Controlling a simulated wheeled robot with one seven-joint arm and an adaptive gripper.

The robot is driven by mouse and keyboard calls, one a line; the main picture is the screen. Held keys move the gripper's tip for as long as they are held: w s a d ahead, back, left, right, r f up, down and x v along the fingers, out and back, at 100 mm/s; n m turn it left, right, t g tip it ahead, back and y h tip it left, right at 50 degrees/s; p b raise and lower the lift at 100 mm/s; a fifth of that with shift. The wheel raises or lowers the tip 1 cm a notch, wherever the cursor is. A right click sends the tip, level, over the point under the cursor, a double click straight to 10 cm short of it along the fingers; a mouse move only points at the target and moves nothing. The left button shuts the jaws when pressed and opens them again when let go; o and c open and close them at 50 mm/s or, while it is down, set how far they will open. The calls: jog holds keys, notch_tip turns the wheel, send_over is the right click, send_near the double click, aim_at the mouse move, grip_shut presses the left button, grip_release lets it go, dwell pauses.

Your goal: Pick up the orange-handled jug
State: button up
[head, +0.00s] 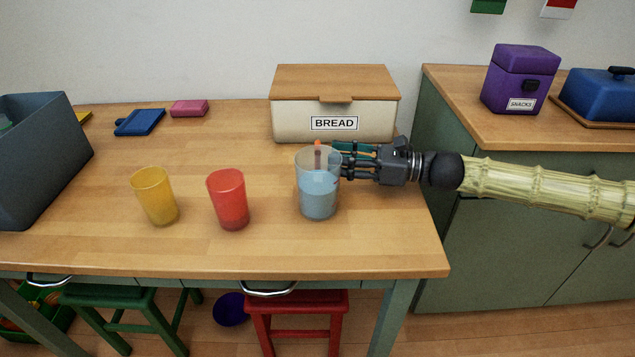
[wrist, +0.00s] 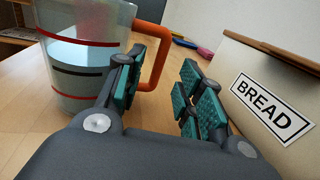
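The orange-handled jug (head: 318,195) stands upright on the wooden table, clear-walled with bluish contents. In the wrist view the jug (wrist: 80,75) fills the upper left and shows red bands and a dark mark. Its orange handle (wrist: 154,62) shows between the two fingers in the picture, closer to the left finger. My gripper (head: 338,161) reaches in from the right, level with the jug's upper part. In the wrist view my gripper (wrist: 165,66) is open, with teal pads apart. I cannot tell whether the left finger touches the jug or handle.
A bread box (head: 335,105) stands close behind my gripper. A red cup (head: 228,200) and a yellow cup (head: 155,197) stand left of the jug. A grey bin (head: 40,160) is at the far left.

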aim_at(318, 156)
jog(key=shift+w+a+b, duration=0.2)
jog(key=shift+w+a, duration=0.05)
jog(key=shift+a, duration=1.05)
jog(key=shift+w+a+b, duration=0.2)
jog(key=shift+a, duration=1.1)
grip_shut()
